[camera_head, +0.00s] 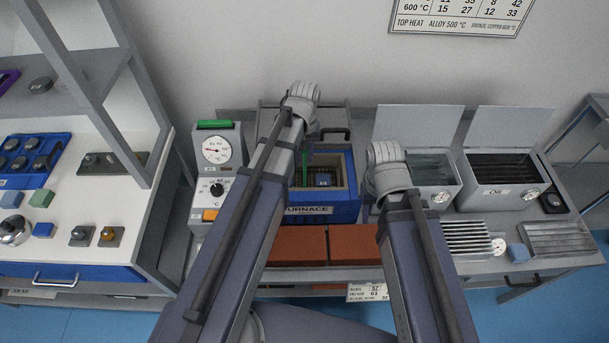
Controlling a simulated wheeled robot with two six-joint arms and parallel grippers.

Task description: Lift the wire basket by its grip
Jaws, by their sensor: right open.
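The blue furnace (322,210) stands open at the middle of the bench. Inside it I see a small dark lattice-like shape (323,180), perhaps part of the wire basket, and a thin upright green bar (305,168), perhaps its grip. I cannot tell for sure. My left arm passes in front of the furnace's left side and hides part of it. My right arm stands just right of the furnace. My right gripper's jaws are mostly hidden by the arm, and I see nothing held. My left gripper does not show.
A dial box (217,150) stands left of the furnace. Two open-lidded tanks (430,165) (500,170) stand to the right. Red-brown bricks (300,246) lie in front. A slatted unit (466,238) and a grille (556,238) fill the front right. A side bench (110,215) is at left.

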